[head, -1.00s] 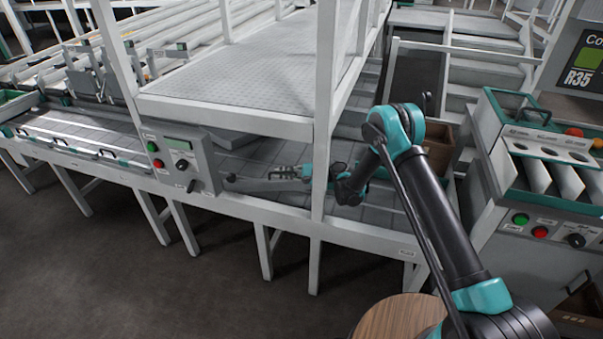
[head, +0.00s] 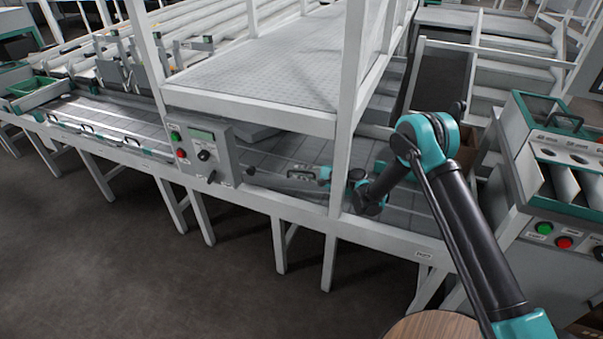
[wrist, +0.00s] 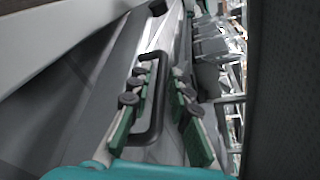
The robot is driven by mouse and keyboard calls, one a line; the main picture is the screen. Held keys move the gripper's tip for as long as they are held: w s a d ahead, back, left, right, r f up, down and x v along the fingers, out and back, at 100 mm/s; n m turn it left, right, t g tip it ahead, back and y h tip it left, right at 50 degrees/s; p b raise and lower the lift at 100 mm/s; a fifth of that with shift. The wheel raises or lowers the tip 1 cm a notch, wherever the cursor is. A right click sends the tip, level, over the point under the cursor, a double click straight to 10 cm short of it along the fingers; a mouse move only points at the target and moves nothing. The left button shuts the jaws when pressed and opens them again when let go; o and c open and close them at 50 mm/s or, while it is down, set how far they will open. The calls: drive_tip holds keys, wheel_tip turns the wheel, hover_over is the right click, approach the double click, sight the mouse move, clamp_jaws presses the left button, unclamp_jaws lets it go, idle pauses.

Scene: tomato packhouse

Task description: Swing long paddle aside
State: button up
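The long paddle (head: 280,184) is a grey bar lying over the belt under the raised platform in the head view. In the wrist view, a long grey bar with a black D-shaped handle (wrist: 157,100) runs away from me. My gripper (wrist: 162,70) is open, with one green finger on each side of this handle. Contact between fingers and handle cannot be made out. In the head view, my gripper (head: 322,174) is small and partly hidden by a white post.
The white post (head: 350,105) stands in front of my wrist. The raised platform (head: 270,70) is above the belt. A control box (head: 203,150) is fixed on the left of the paddle. A sorting station (head: 555,170) stands at the right.

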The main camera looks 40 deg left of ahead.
drive_tip(key=shift+r, duration=0.1)
wheel_tip(320, 180, up, 10)
drive_tip(key=shift+f, duration=0.1)
idle(0.4)
drive_tip(key=shift+c, duration=0.5)
